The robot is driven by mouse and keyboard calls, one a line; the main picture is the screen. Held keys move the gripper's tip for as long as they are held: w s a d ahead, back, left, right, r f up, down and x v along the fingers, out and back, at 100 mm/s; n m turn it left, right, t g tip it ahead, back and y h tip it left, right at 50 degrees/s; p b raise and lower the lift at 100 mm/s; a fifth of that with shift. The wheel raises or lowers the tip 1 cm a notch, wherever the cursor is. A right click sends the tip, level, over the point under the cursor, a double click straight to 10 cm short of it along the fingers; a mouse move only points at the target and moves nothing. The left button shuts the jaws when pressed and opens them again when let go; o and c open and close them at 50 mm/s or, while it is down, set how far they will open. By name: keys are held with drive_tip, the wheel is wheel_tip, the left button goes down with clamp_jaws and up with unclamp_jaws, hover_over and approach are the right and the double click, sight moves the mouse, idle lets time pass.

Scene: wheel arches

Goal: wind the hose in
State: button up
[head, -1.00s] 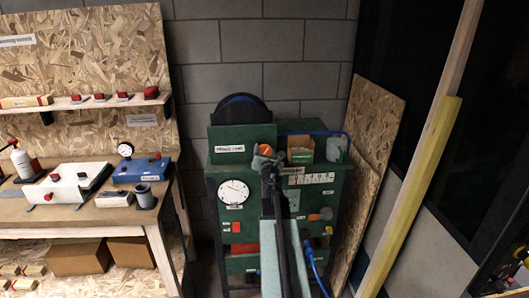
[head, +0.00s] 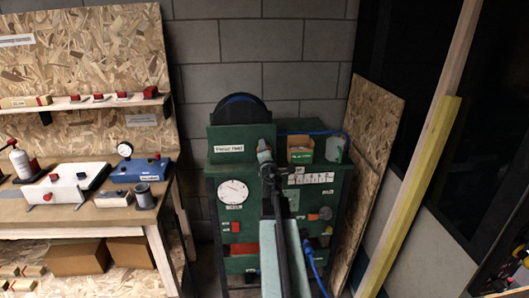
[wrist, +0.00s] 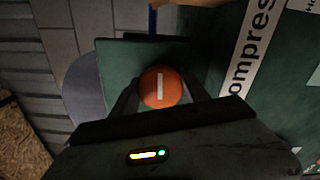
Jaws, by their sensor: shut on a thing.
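The reel (head: 240,108) is a dark round drum with a blue rim, standing behind a green housing on top of a green cabinet (head: 230,245). Its grey disc (wrist: 84,88) also shows in the wrist view. My gripper (head: 264,150) is at the right end of the housing. In the wrist view my gripper (wrist: 160,95) has its fingers on either side of a round orange knob (wrist: 161,87) with a white line, and is shut on it. The blue hose (head: 318,270) hangs at the cabinet's lower right; a blue line (head: 318,132) also runs along its top right.
A small box (head: 300,150) and a grey-green cup (head: 335,148) stand on the cabinet's top right. A white gauge (head: 232,192) is on its front. A workbench (head: 80,232) is at the left. A chipboard sheet (head: 375,130) and a yellow plank (head: 410,200) lean at the right.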

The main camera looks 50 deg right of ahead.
drive_tip(key=m, duration=0.5)
drive_tip(key=shift+d+m, duration=0.1)
drive_tip(key=shift+m, duration=0.3)
drive_tip(key=m, duration=0.9)
drive_tip(key=shift+s, duration=0.1)
drive_tip(key=m, duration=0.5)
drive_tip(key=shift+f, duration=0.1)
drive_tip(key=m, duration=1.4)
drive_tip(key=shift+m, duration=0.4)
drive_tip(key=shift+a+m, duration=0.2)
drive_tip(key=shift+m, duration=2.1)
